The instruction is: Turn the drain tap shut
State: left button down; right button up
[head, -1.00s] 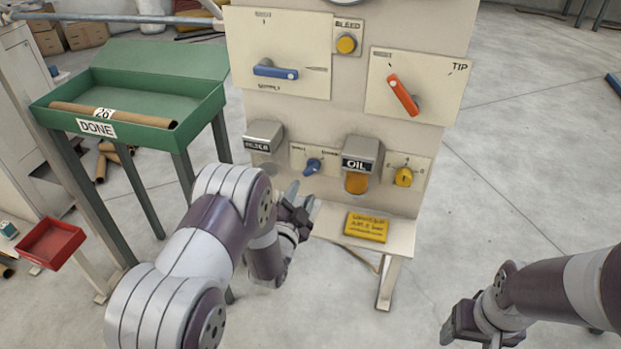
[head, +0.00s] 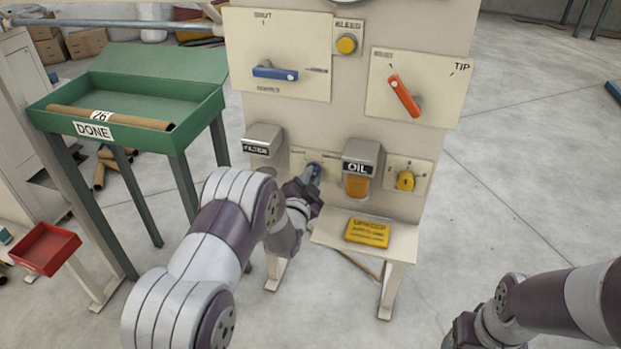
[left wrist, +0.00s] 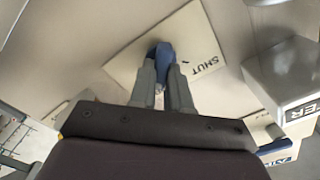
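The drain tap (head: 314,170) is a small blue handle on a cream plate, low on the panel. In the left wrist view the blue handle (left wrist: 163,54) sits between the fingertips of my left gripper (left wrist: 162,76), with the word SHUT on the plate just right of it. The fingers are close together, one on each side of the handle, and appear to touch it. In the head view my left gripper (head: 309,186) reaches up to the tap and partly covers it and its plate. My right gripper (head: 462,332) is low at the right, away from the panel; its fingers are unclear.
The filter housing (head: 263,140) is left of the tap, the oil housing (head: 361,152) right. A yellow knob (head: 405,181) is farther right. A shelf with a yellow sign (head: 367,231) juts out below. A green tray (head: 190,119) stands left, a red bin (head: 45,249) lower left.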

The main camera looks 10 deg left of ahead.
pick_arm(q)
jog(key=shift+n, duration=0.3)
jog(key=shift+a+f+n+p, duration=0.15)
jog(key=shift+n+p, duration=0.1)
jog(key=shift+n, duration=2.6)
jog(key=shift+a+r+n+p, duration=0.1)
jog(key=shift+n+p, duration=0.15)
jog(key=shift+n, duration=2.65)
jog(key=shift+a+f+n+p, duration=0.15)
jog(key=shift+n+p, duration=0.1)
jog(key=shift+n, duration=2.6)
jog(key=c, duration=1.1)
grip_release()
jog(key=shift+r, duration=0.15)
jog(key=shift+s, duration=0.1)
